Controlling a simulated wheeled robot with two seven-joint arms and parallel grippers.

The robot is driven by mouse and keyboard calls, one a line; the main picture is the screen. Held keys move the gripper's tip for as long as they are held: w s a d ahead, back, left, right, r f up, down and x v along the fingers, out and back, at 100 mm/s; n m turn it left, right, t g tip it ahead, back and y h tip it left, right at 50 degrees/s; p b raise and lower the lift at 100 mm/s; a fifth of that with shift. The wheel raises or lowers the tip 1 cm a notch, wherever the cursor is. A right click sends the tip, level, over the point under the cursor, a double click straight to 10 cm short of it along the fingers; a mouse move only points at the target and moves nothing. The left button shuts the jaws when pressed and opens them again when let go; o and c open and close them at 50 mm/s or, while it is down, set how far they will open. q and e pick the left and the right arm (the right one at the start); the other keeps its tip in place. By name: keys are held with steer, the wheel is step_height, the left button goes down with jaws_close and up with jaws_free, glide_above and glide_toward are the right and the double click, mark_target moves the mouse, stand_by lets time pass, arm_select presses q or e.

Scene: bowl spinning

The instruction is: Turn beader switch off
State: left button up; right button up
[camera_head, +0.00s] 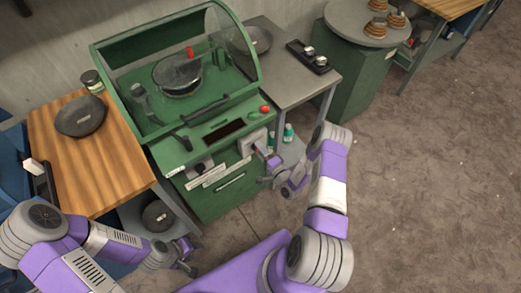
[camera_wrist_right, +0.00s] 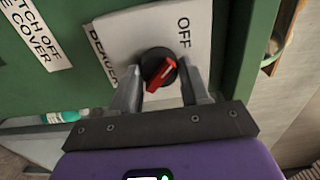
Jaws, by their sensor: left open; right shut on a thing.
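The beader switch (camera_wrist_right: 160,68) is a black round knob with a red handle on a white label plate (camera_wrist_right: 130,30) on the green machine's front. The red handle slants from lower left to upper right. "OFF" is printed above right of it, and partly hidden lettering stands at left. My right gripper (camera_wrist_right: 162,90) has a finger on each side of the knob and is shut on it. In the head view my right gripper (camera_head: 264,153) is at the machine's front right, hiding the knob. My left gripper (camera_head: 188,258) is open and empty, low in front of the machine.
A wooden table (camera_head: 110,165) stands at left and a grey table (camera_head: 290,85) at right. Green-capped bottles (camera_head: 289,133) stand near my right gripper. Floor at right is clear.

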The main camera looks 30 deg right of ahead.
stand_by(0.4)
steer(key=o, duration=1)
steer(key=shift+o, duration=0.2)
steer(key=s, duration=0.7)
steer(key=shift+s+d+p, duration=0.3)
steer(key=shift+p, duration=0.15)
